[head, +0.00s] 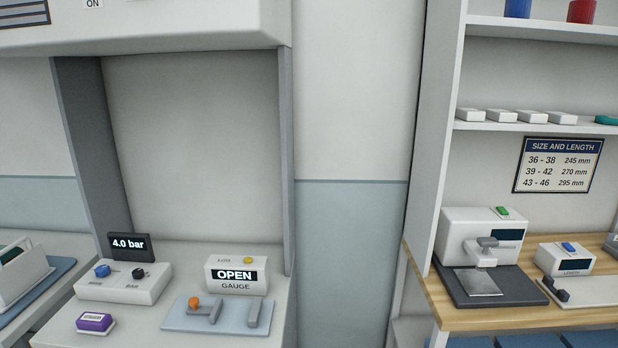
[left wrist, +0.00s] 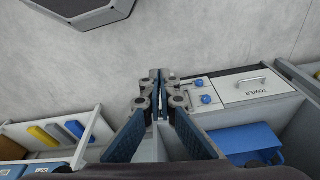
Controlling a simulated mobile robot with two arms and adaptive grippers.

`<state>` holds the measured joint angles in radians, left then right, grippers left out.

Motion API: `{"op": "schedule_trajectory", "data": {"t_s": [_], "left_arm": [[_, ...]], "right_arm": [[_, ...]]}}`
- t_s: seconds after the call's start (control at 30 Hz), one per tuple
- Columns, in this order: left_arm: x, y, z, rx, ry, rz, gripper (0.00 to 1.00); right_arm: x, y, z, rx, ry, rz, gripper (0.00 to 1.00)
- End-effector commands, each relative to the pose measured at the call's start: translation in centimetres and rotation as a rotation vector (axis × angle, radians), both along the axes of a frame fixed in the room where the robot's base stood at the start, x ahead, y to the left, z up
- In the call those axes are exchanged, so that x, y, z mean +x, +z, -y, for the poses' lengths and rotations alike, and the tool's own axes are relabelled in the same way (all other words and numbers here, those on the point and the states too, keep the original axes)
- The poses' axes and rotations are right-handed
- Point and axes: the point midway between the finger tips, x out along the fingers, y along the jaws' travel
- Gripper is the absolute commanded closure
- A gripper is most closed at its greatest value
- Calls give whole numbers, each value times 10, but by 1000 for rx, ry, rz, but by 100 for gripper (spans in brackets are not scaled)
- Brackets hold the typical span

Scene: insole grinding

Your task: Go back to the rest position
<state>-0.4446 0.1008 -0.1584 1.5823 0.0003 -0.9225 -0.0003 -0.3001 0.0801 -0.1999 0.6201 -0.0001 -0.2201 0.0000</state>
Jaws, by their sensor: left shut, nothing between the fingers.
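My left gripper (left wrist: 160,82) shows in the left wrist view, with its two fingers together and nothing between them. It hangs over open grey floor, with furniture below it in the picture. Neither of my grippers shows in the head view. My right gripper is in neither view.
In the head view, a hooded bench stands at left with a 4.0 bar display (head: 128,246), an OPEN gauge box (head: 236,275) and a purple box (head: 96,323). A wooden-topped shelf unit (head: 462,316) stands at right.

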Motion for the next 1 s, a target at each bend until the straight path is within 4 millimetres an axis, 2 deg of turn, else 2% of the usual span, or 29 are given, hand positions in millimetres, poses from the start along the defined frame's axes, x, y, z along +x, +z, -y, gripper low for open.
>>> {"op": "schedule_trajectory", "data": {"t_s": [0.03, 0.1, 0.3, 0.4, 0.5, 0.67, 0.77, 1.0], "left_arm": [[-12, -26, -2, 3, -2, -18, 100], [-28, -56, -4, 4, -5, -32, 100], [-85, -128, -13, 9, -14, -70, 100], [-116, -154, -19, 12, -17, -88, 100], [-143, -171, -24, 15, -21, -101, 100], [-169, -184, -30, 16, -25, -110, 100], [-175, -187, -31, 17, -26, -112, 100], [-175, -187, -31, 17, -26, -112, 100]], "right_arm": [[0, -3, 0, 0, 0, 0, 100], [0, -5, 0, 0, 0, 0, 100], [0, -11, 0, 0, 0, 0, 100], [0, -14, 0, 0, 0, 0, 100], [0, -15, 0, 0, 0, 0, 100], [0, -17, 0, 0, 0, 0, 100], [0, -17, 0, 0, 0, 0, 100], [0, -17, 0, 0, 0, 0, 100]]}}
